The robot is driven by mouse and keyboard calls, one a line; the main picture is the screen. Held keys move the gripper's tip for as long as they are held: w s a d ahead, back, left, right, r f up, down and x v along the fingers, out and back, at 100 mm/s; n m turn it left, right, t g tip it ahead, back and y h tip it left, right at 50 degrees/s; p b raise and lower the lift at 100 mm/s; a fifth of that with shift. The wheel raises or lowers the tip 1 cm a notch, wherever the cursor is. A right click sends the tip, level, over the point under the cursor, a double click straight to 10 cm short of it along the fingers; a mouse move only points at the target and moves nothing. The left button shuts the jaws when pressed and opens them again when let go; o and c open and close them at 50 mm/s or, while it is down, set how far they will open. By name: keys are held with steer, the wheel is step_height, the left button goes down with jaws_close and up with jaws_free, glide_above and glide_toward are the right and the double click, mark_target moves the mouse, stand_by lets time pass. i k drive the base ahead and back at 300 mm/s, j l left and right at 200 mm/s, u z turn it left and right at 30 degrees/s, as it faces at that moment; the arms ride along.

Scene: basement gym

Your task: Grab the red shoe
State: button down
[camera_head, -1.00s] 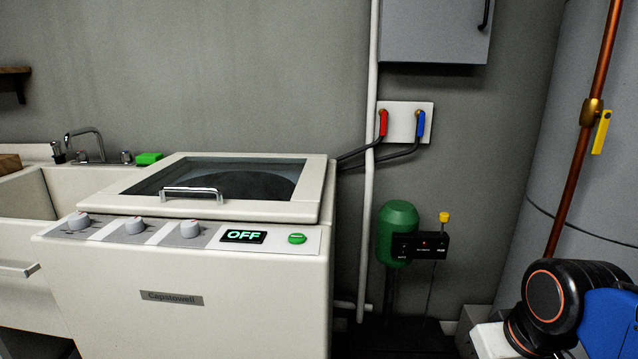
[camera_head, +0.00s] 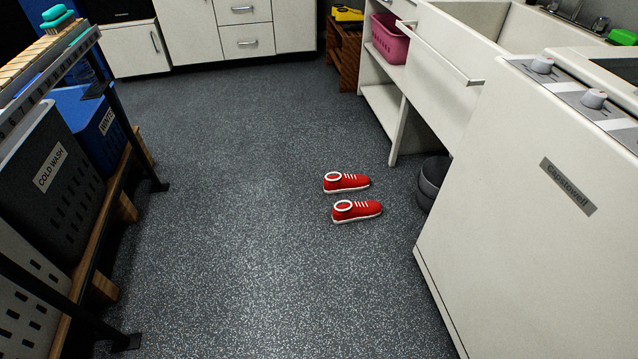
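Two red shoes with white laces and white soles lie side by side on the speckled grey floor, toes pointing right. The farther red shoe (camera_head: 347,183) is just behind the nearer red shoe (camera_head: 357,211). A small gap shows between them. Both are upright and nothing covers them. My gripper is not in view.
The white washer (camera_head: 520,210) stands at right, with a dark bucket (camera_head: 431,184) beside it, close to the shoes. A rack with a dark "COLD WASH" basket (camera_head: 52,180) lines the left. White cabinets (camera_head: 245,30) stand at the back. The middle floor (camera_head: 240,240) is clear.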

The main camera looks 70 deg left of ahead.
mark_target(340, 182)
steer(key=u, duration=2.05)
steer(key=i+j, duration=0.45)
steer(key=i, duration=0.25)
steer(key=i+j+z, duration=0.1)
steer(key=i+j, duration=0.4)
steer(key=i, duration=0.2)
steer(key=i+j, duration=0.5)
steer(key=i, duration=0.2)
